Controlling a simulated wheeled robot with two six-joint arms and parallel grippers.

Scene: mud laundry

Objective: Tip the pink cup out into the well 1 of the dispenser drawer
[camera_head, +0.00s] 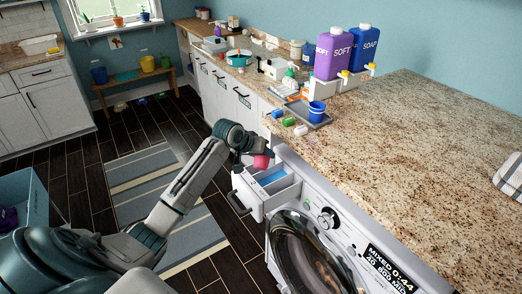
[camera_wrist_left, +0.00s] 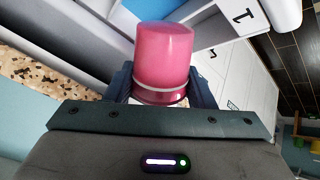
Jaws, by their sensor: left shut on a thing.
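The pink cup (camera_head: 261,162) is held by my left gripper (camera_head: 247,158) just above the open dispenser drawer of the washing machine. In the left wrist view the pink cup (camera_wrist_left: 163,58) sits between the two dark fingers of the left gripper (camera_wrist_left: 162,90). Its contents cannot be seen. The dispenser drawer (camera_head: 262,205) is pulled out, with a blue compartment (camera_head: 271,178) inside. My right gripper is not in view.
The washing machine (camera_head: 320,250) stands below the granite counter (camera_head: 420,130). Purple (camera_head: 332,55) and blue (camera_head: 363,48) bottles stand on the counter.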

